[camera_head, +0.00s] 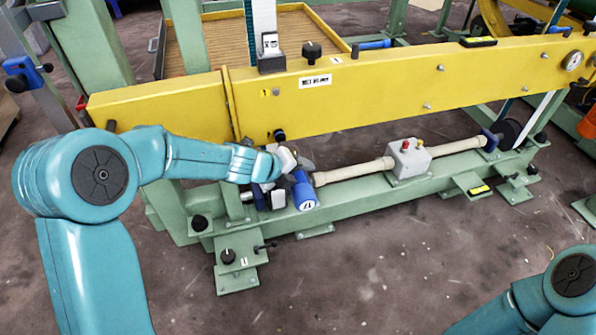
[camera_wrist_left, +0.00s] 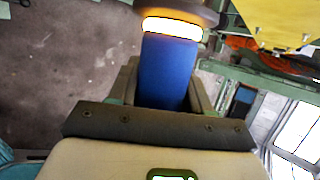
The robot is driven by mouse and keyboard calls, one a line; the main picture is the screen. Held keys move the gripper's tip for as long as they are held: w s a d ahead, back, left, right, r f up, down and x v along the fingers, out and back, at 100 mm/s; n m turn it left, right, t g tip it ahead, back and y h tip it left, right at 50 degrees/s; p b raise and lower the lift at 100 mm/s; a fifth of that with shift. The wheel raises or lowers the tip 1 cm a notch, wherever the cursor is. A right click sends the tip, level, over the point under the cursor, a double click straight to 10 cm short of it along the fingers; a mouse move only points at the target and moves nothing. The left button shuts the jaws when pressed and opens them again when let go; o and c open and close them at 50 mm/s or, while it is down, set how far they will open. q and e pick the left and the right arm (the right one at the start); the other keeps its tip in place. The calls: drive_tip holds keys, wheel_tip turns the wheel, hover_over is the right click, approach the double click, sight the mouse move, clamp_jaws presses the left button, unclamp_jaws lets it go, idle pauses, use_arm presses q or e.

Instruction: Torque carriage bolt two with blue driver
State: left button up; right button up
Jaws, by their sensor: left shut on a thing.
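My left gripper (camera_head: 290,172) is at the left part of the green base frame, below the yellow beam. It is shut on the blue driver (camera_head: 305,196), whose lower blue end with a white label hangs tilted over the frame. In the left wrist view the driver's blue body (camera_wrist_left: 168,72) sits between the fingers (camera_wrist_left: 165,92), with a bright glowing ring and a dark rim beyond it. Several small bolts show on the beam, one silver (camera_head: 427,105); I cannot tell which is carriage bolt two. The driver's tip is hidden. My right gripper is out of view.
The yellow beam (camera_head: 370,90) runs above the green base frame (camera_head: 350,213). A slatted tray (camera_head: 228,48) stands behind. The floor in front is clear.

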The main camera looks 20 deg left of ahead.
use_arm(q)
drive_tip(key=shift+w+a+r, duration=0.1)
drive_tip(key=shift+w+r, duration=0.05)
drive_tip(key=shift+r, duration=0.05)
drive_tip(key=shift+s+d+f+b, duration=0.15)
drive_tip(key=shift+s+d+b, duration=0.15)
drive_tip(key=shift+s+b, duration=0.2)
drive_tip(key=shift+s+d+b, duration=0.6)
drive_tip(key=shift+s+d, duration=0.05)
drive_tip(key=shift+s, duration=0.2)
drive_tip(key=shift+s+d+b, duration=0.4)
drive_tip(key=shift+s+d, duration=0.1)
drive_tip(key=shift+s, duration=0.25)
